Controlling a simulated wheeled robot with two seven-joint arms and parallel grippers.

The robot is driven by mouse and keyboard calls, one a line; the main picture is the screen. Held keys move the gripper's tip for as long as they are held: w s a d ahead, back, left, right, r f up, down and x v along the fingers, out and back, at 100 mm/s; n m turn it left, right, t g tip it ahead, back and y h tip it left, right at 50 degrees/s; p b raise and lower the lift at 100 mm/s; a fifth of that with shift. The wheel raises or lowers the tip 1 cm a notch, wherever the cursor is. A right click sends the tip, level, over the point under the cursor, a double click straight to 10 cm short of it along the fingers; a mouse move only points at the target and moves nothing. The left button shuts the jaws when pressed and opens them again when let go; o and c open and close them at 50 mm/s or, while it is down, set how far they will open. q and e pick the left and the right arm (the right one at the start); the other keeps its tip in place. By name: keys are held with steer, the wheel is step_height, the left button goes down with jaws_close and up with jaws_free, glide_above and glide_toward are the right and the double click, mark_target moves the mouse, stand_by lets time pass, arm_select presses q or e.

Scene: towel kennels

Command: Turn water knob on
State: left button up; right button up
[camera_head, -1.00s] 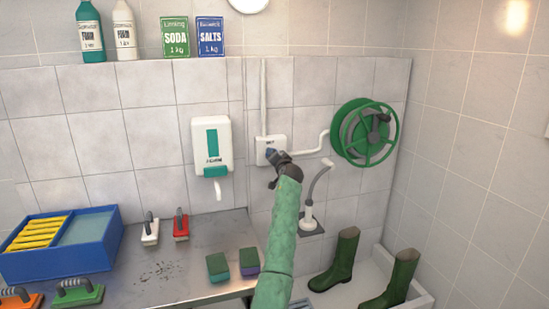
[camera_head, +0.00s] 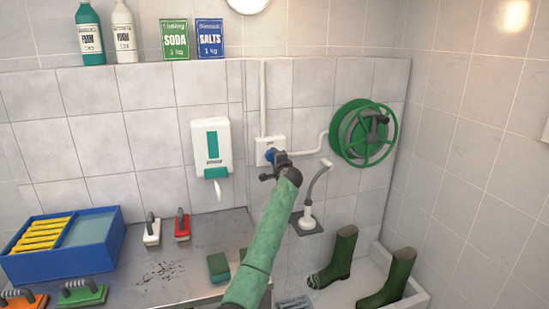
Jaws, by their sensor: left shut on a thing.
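The blue water knob (camera_head: 270,154) sits on the front of a white wall box (camera_head: 263,144), with a pipe going up and another running right to the hose reel. My left gripper (camera_head: 273,162) is at the knob, its jaws closed around it. The gripper and the green-sleeved left arm (camera_head: 264,240) come up from the bottom and hide part of the knob and the box's lower edge. My right gripper is not in the picture.
A green hose reel (camera_head: 364,133) hangs right of the box. A soap dispenser (camera_head: 211,147) hangs to the left. The counter (camera_head: 170,265) holds brushes, sponges and a blue box (camera_head: 63,262).

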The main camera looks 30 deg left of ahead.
arm_select(q)
steer(key=shift+d+f, duration=0.1)
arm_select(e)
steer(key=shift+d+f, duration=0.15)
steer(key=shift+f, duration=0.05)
arm_select(q)
steer(key=o, duration=1)
steer(key=shift+c, duration=0.2)
steer(key=b+v, duration=0.3)
steer(key=v, duration=0.4)
steer(key=shift+s+d, duration=0.15)
steer(key=shift+d, duration=0.15)
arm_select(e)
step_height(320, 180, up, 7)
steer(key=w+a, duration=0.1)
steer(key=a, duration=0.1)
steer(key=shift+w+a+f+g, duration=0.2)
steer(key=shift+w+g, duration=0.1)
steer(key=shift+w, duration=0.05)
